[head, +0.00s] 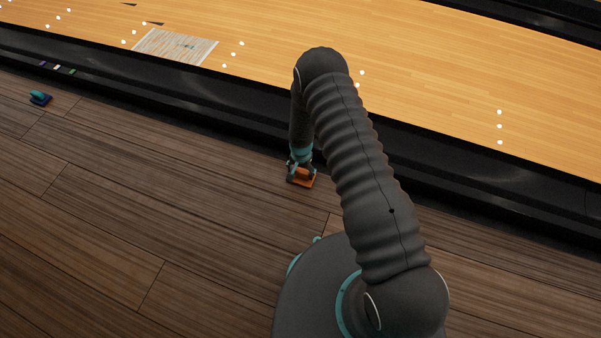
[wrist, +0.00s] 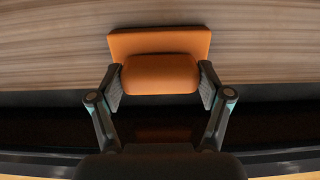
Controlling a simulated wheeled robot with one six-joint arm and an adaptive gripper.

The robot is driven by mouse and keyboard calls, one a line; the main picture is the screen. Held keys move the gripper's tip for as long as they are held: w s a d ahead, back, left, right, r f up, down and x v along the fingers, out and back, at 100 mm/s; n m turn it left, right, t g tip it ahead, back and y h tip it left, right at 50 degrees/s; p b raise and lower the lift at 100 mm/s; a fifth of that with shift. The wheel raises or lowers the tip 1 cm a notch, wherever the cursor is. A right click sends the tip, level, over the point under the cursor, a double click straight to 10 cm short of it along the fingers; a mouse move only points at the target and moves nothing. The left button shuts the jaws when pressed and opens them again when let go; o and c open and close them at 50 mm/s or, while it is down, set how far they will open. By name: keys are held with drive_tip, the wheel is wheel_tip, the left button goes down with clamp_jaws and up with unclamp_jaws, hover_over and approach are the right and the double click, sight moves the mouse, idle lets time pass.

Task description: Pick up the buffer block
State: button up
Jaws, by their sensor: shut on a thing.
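The buffer block (wrist: 160,43) is orange, with a flat rectangular base and a rounded raised pad on it. In the wrist view it sits between the two fingers of my gripper (wrist: 160,88), which are shut on the sides of the rounded pad. In the head view the block (head: 302,182) shows below my gripper (head: 300,170), near the dark gutter. My fingers partly hide it there. I cannot tell whether its base touches the wooden floor.
A dark gutter (head: 480,171) runs diagonally past the gripper, with the pale bowling lane (head: 440,75) beyond. A small teal and dark blue object (head: 40,98) lies on the wooden floor (head: 90,190) at far left. A striped mat (head: 175,46) lies on the lane.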

sight(303, 170)
drive_tip(key=r, duration=0.4)
drive_tip(key=shift+w+d+r, duration=0.25)
drive_tip(key=shift+d, duration=0.1)
drive_tip(key=w+d+r, duration=0.5)
drive_tip(key=d+r, duration=0.1)
drive_tip(key=d, duration=0.3)
drive_tip(key=shift+d+r, duration=0.15)
drive_tip(key=shift+d, duration=0.15)
